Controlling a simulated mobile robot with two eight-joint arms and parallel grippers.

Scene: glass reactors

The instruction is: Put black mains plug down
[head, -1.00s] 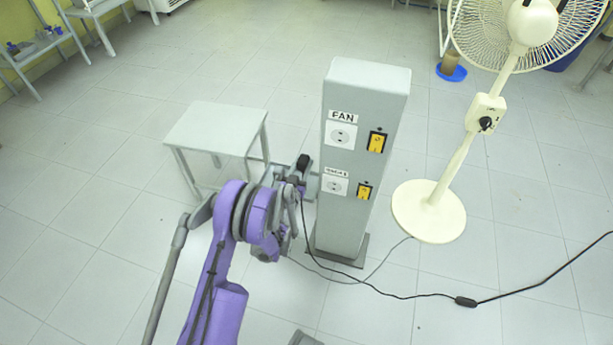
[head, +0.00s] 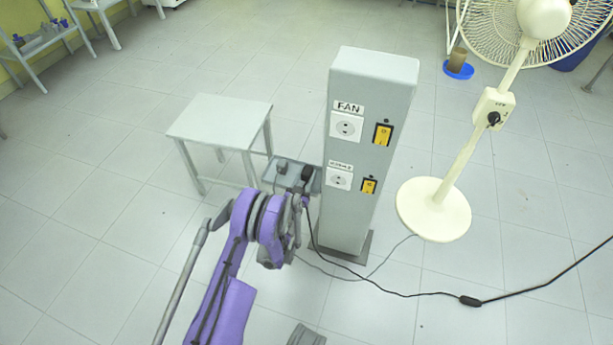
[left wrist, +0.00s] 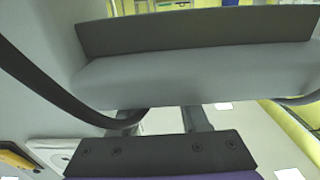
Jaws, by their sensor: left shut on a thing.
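The black mains plug (head: 306,174) is at the tip of my left gripper (head: 302,187), which is shut on it. The plug is over or at the right part of a small grey shelf (head: 270,178) on the left side of the pillar. I cannot tell whether it touches the shelf. Its black cord (head: 345,278) hangs down and runs right across the floor. The left wrist view is filled by grey and dark close surfaces and a dark cable (left wrist: 50,85); the plug cannot be made out there. My right gripper is not in view.
The grey pillar (head: 365,140) stands right beside my left gripper, with a FAN socket (head: 346,126), a lower socket (head: 339,179) and yellow switches. A small grey plug-like thing (head: 282,166) is on the shelf. A stool-like table (head: 220,125) stands left, a cream fan (head: 433,209) right.

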